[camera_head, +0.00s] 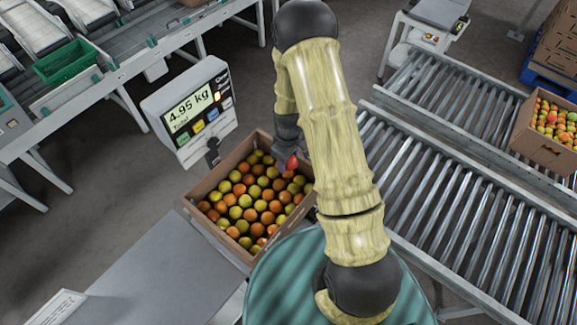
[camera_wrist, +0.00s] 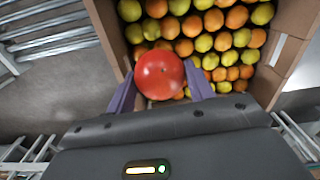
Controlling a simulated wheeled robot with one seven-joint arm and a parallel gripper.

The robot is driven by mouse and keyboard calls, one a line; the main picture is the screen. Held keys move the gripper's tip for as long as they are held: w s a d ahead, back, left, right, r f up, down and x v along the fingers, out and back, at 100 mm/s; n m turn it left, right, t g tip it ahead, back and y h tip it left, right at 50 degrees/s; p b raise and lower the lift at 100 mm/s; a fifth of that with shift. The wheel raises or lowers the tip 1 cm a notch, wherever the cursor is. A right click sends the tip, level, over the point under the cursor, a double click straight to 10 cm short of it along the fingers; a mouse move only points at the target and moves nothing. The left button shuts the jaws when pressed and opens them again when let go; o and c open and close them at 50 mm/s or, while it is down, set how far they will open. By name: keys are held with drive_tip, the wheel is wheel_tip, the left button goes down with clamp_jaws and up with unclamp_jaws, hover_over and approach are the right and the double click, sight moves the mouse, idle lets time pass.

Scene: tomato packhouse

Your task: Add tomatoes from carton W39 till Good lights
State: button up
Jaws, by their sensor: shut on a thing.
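My gripper (camera_wrist: 160,90) is shut on a red tomato (camera_wrist: 160,75), held between its two purple fingers in the wrist view. In the head view the same red tomato (camera_head: 291,162) shows above the far right part of an open carton (camera_head: 188,210). The carton holds many yellow-green and orange tomatoes. Another carton (camera_head: 537,150) with red, orange and green tomatoes stands on the roller conveyor at the right. No W39 label is readable.
Roller conveyors (camera_head: 450,190) fill the right side. A bare grey table (camera_head: 150,270) lies at the front left, with a white sign (camera_head: 55,309) at its edge. A green crate (camera_head: 65,61) sits on the line at the back left. Stacked cartons (camera_head: 560,45) stand at the far right.

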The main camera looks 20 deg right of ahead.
drive_tip(key=n, duration=0.2)
drive_tip(key=f+n+b, duration=0.1)
drive_tip(key=n, duration=0.1)
drive_tip(key=shift+b, duration=0.3)
drive_tip(key=n, duration=0.2)
drive_tip(key=n+b, duration=0.1)
drive_tip(key=n, duration=0.1)
drive_tip(key=shift+f+b, duration=0.3)
drive_tip(key=shift+f, duration=0.05)
drive_tip(key=n, duration=0.2)
drive_tip(key=n+b, duration=0.1)
drive_tip(key=n, duration=0.1)
drive_tip(key=n+b, duration=0.1)
drive_tip(key=n, duration=0.1)
drive_tip(key=shift+f, duration=0.35)
drive_tip(key=n, duration=0.3)
drive_tip(key=shift+s+b, duration=0.1)
drive_tip(key=shift+b, duration=0.3)
